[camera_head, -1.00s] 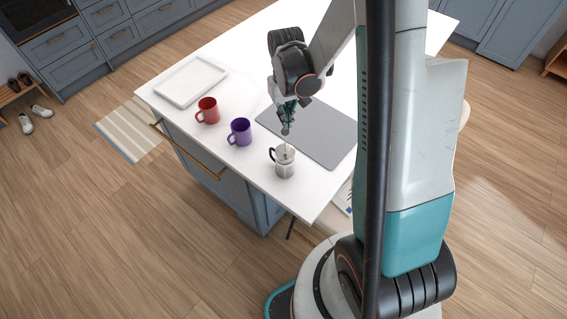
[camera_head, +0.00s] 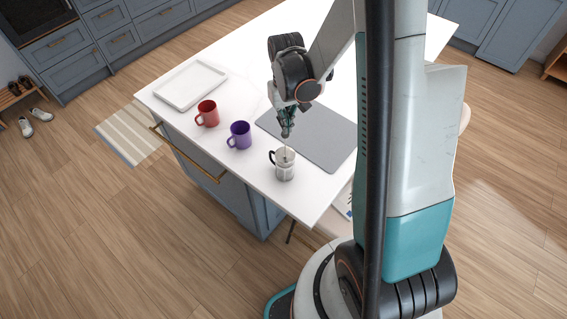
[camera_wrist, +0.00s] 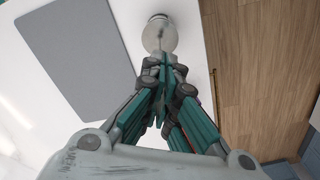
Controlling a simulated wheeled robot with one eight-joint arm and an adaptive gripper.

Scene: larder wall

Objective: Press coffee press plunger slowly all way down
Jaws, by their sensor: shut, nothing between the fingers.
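The coffee press (camera_head: 285,167) stands upright near the front corner of the white island, a glass and metal pot with a dark handle on its left. It also shows in the wrist view (camera_wrist: 158,34), just beyond my fingertips. A thin plunger rod rises from its lid. My gripper (camera_head: 285,134) is shut and empty, pointing down above the press. In the wrist view my closed fingertips (camera_wrist: 163,62) overlap the near edge of the press; whether they touch the plunger I cannot tell.
A purple mug (camera_head: 240,134) and a red mug (camera_head: 208,113) stand left of the press. A white tray (camera_head: 190,84) lies at the far left. A grey mat (camera_head: 322,146) lies behind the press. The island's edge is close to the press.

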